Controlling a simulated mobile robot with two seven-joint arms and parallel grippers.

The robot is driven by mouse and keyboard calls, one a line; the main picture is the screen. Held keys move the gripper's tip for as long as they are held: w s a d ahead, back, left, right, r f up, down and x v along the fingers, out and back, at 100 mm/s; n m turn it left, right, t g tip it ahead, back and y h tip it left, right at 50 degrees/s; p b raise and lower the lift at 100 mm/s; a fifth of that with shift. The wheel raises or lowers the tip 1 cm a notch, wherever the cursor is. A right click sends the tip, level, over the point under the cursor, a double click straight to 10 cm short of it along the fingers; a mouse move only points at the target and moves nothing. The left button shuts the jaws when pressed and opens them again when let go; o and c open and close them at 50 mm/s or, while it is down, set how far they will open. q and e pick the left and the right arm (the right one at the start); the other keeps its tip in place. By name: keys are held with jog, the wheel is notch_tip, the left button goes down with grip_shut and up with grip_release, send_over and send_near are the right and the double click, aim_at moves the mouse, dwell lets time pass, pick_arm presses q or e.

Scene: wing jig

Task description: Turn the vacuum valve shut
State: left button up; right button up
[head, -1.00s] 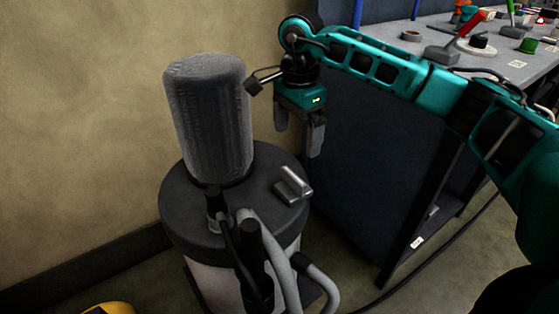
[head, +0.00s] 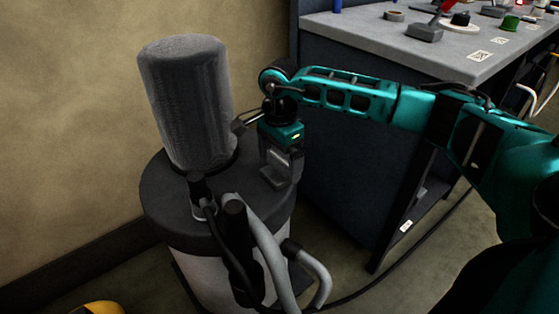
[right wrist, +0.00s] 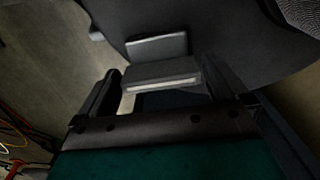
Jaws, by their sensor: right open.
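The vacuum (head: 165,205) is a dark-lidded drum with a tall grey cylinder on top. Its valve is a small grey metal lever (right wrist: 160,65) on the lid near the right edge, seen in the right wrist view between my fingers. In the head view my right gripper (head: 280,178) points down over that spot and hides most of the valve. The right gripper is open, with one finger on each side of the lever. I cannot tell whether either finger touches it. My left gripper is not in view.
A workbench (head: 455,55) with a dark side panel stands to the right, with tools and small parts on top. Grey hoses (head: 268,255) rise at the front of the vacuum. A dark cable lies on the floor. A yellow object (head: 98,308) is at the lower left.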

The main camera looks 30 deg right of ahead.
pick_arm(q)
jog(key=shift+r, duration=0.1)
pick_arm(e)
jog(key=c, duration=0.8)
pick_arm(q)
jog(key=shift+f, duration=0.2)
pick_arm(e)
jog(key=shift+c, duration=0.2)
